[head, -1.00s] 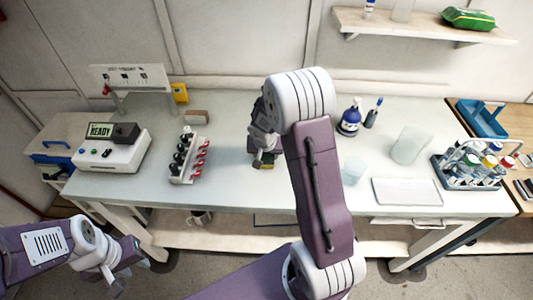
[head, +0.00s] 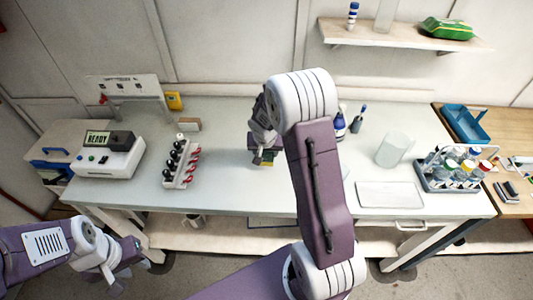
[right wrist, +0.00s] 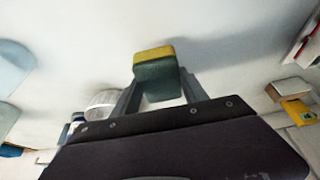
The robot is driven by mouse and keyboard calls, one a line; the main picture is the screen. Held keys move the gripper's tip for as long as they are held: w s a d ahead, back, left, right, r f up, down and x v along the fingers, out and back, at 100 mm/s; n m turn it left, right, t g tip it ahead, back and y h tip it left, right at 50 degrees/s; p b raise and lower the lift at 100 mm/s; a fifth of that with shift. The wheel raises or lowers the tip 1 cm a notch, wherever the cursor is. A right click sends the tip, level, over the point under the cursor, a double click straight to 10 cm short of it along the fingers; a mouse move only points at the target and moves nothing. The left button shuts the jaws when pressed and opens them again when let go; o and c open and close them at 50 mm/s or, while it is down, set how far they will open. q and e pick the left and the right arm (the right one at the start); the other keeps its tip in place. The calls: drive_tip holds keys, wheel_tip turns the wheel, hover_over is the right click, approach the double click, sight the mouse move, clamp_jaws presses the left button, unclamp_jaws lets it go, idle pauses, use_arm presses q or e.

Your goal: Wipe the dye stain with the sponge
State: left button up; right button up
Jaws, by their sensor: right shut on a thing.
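The sponge, yellow on one side and dark green on the other, shows in the right wrist view (right wrist: 156,72) between my right gripper's fingers (right wrist: 160,95). My right gripper (head: 266,158) is shut on it, over the middle of the white bench in the head view, where only a sliver of the sponge (head: 268,164) shows. I cannot tell whether the sponge touches the bench top. I see no dye stain in either view; my right arm covers part of the bench. My left gripper (head: 128,276) is open and empty, low at the left, in front of the bench.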

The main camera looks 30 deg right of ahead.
drive_tip(key=shift+r+p, duration=0.95)
drive_tip(key=shift+r, duration=0.5)
